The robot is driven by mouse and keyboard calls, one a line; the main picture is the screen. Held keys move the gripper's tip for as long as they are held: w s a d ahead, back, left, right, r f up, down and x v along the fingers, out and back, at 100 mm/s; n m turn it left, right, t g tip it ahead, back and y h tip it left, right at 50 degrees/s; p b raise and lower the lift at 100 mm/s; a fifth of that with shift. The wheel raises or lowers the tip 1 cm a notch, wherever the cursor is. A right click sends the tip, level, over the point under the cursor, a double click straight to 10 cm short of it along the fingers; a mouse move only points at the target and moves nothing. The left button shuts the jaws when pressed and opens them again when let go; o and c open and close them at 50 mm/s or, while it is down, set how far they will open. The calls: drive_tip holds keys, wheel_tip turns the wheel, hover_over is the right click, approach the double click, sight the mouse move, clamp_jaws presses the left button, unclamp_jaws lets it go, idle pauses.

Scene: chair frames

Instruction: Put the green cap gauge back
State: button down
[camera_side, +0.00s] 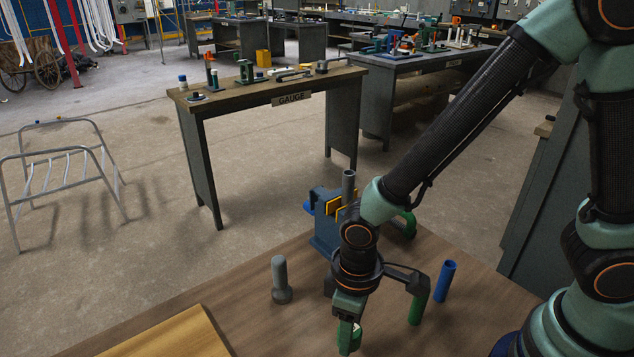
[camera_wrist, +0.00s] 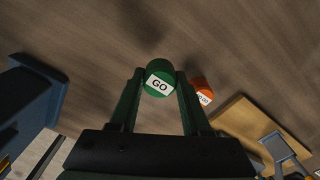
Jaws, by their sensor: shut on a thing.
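The green cap gauge (camera_wrist: 159,79) has a white label reading GO and sits between the two green fingers of my gripper (camera_wrist: 160,88) in the wrist view. The fingers are shut on it. In the side view my gripper (camera_side: 349,333) points down over the front of the wooden bench, and the green cap (camera_side: 357,337) shows only partly beside a finger. I cannot tell whether the cap touches the bench. An orange cap (camera_wrist: 202,91), with a partly hidden white label, is just right of the right finger in the wrist view.
A blue vise-like fixture (camera_side: 325,236) stands behind my gripper. A grey peg (camera_side: 280,278) stands to the left, and a blue cylinder (camera_side: 445,281) to the right. A yellowish wooden board (camera_side: 170,337) lies at the front left. A table marked GAUGE (camera_side: 240,97) stands beyond the bench.

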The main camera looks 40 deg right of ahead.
drive_tip(key=shift+f, duration=1.6)
drive_tip(key=shift+f, duration=0.1)
drive_tip(key=shift+c, duration=1.8)
unclamp_jaws()
wheel_tip(320, 180, up, 11)
drive_tip(key=shift+r, duration=0.1)
drive_tip(key=shift+w+d+r, duration=0.1)
drive_tip(key=shift+r, duration=0.45)
drive_tip(key=w+d+r+m+t, duration=0.1)
drive_tip(key=d+r+m+t, duration=0.1)
drive_tip(key=d+r, duration=0.4)
drive_tip(key=w+d+r+m+t, duration=0.2)
drive_tip(key=d+r, duration=0.4)
drive_tip(key=d, duration=0.6)
drive_tip(key=shift+w+m+t, duration=0.15)
drive_tip(key=shift+m+t, duration=0.65)
drive_tip(key=shift+m, duration=0.2)
